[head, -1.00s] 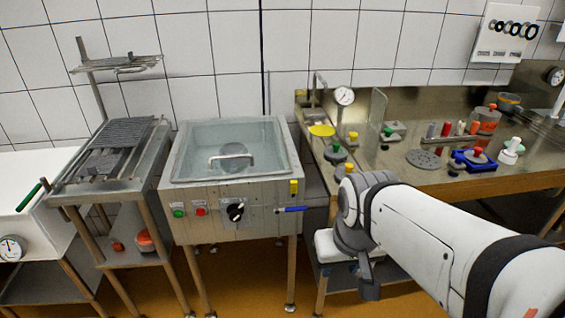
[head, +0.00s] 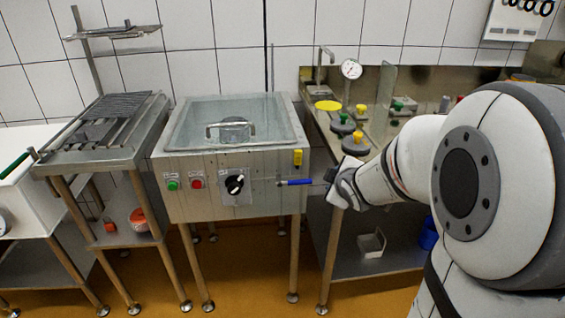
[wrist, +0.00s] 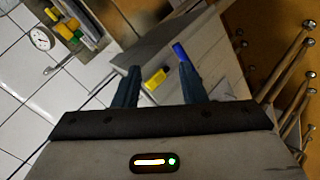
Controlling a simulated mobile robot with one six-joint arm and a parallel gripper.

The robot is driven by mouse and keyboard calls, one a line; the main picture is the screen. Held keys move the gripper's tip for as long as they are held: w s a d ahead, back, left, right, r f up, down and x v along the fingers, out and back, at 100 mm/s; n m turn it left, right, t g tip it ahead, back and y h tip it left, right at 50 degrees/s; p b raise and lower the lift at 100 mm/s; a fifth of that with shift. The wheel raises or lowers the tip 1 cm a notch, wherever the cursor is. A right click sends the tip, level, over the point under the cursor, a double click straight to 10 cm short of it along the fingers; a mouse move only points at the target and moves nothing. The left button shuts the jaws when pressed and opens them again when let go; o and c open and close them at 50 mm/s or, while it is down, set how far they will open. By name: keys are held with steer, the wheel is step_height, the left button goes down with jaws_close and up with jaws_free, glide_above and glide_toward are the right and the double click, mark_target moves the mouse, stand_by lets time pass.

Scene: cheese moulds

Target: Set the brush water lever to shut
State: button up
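A lever with a blue handle (head: 295,182) sticks out at the right end of the front of the steel wash basin (head: 215,205). The handle lies about level in the head view. In the wrist view the blue handle (wrist: 180,53) shows just past the tip of one finger. My gripper (wrist: 158,68) is open and empty, its fingers pointing toward the basin's corner. In the head view my gripper (head: 332,180) is just right of the handle; whether they touch I cannot tell. No label naming the lever is readable.
A yellow part (head: 297,158) sits just above the blue handle and shows between my fingers in the wrist view (wrist: 155,79). A black knob (head: 235,184), red button and green button are left of it. A steel bench (head: 385,165) with stoppers and a gauge stands right.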

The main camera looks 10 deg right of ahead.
mark_target(303, 183)
steer(key=w+a+f+n+t+y+b, duration=0.1)
steer(key=w+a+f+n+y+b, duration=0.1)
steer(key=w+f+n, duration=0.1)
steer(key=w+a+f+n+t+y+b, duration=0.1)
steer(key=w+a+f+n+y+b, duration=0.1)
steer(key=w, duration=0.4)
steer(key=w+a+f+n+t+y+b, duration=0.1)
steer(key=w+a+f+n+y+b, duration=0.1)
steer(key=w+f+n, duration=0.2)
steer(key=shift+w+a+f+n+y+b, duration=0.1)
steer(key=shift+w+f+n+y+b, duration=0.1)
steer(key=shift+f, duration=0.2)
steer(key=shift+w+f+n+y+b, duration=0.1)
steer(key=shift+f+n+b, duration=0.1)
steer(key=shift+f, duration=0.2)
steer(key=shift+s, duration=0.1)
jaws_close()
